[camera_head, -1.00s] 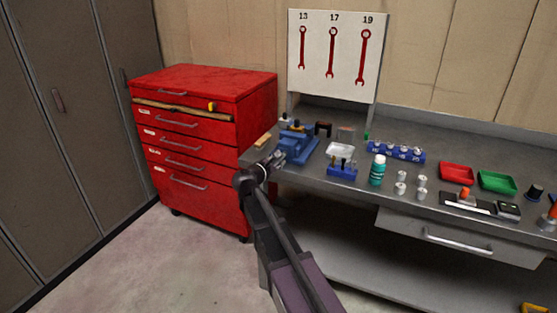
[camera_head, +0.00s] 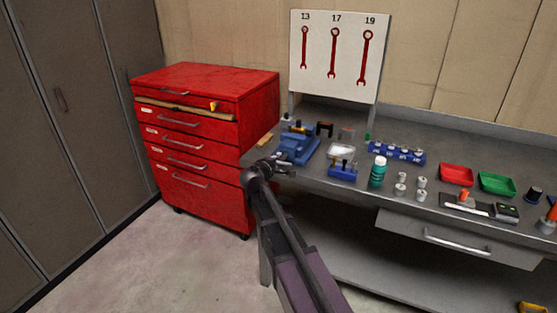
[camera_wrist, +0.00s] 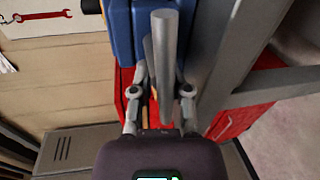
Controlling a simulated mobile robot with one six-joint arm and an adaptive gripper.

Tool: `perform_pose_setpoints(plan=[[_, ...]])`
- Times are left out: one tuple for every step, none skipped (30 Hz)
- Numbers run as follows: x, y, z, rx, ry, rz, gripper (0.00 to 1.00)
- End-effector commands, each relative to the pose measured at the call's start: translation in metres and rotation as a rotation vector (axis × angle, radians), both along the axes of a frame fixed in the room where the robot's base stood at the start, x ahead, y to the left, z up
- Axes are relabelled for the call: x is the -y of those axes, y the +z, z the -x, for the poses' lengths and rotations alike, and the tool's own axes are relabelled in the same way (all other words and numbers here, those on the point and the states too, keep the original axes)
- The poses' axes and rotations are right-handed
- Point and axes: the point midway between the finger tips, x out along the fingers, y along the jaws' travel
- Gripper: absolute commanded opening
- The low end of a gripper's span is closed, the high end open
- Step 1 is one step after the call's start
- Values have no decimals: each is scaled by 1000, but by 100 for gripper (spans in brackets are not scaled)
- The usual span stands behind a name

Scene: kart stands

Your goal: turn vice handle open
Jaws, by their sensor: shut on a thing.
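The blue vice (camera_head: 297,148) stands at the left front corner of the grey workbench. In the wrist view its blue body (camera_wrist: 121,35) shows at the top. The grey bar of the vice handle (camera_wrist: 164,50) runs between the two fingers of my gripper (camera_wrist: 161,88). My gripper is shut on this handle, with one finger on each side. In the head view my gripper (camera_head: 281,169) is at the front of the vice, and the handle is too small and covered to make out there.
A red drawer cabinet (camera_head: 205,140) stands close on the left. A blue holder (camera_head: 342,172), a teal bottle (camera_head: 378,172) and metal cylinders are to the right on the bench (camera_head: 320,187). A wrench board (camera_head: 335,55) stands behind.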

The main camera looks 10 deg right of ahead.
Motion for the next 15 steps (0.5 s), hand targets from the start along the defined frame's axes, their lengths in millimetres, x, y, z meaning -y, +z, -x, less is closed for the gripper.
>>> perform_pose_setpoints(plan=[[3, 1, 2, 14, -7, -15, 0], [3, 2, 2, 22, -8, -26, 0], [4, 2, 3, 32, -9, -41, 0], [4, 2, 3, 38, -10, -49, 0], [4, 2, 3, 44, -11, -57, 0], [5, 2, 3, 50, -13, -68, 0], [5, 2, 4, 54, -14, -73, 0], [5, 2, 4, 57, -14, -78, 0], [6, 2, 4, 61, -15, -83, 0], [6, 2, 5, 63, -16, -86, 0], [6, 2, 5, 64, -16, -88, 0], [6, 2, 5, 66, -17, -90, 0], [7, 2, 5, 67, -17, -91, 0], [7, 2, 6, 67, -18, -91, 0], [7, 2, 6, 67, -18, -91, 0]])
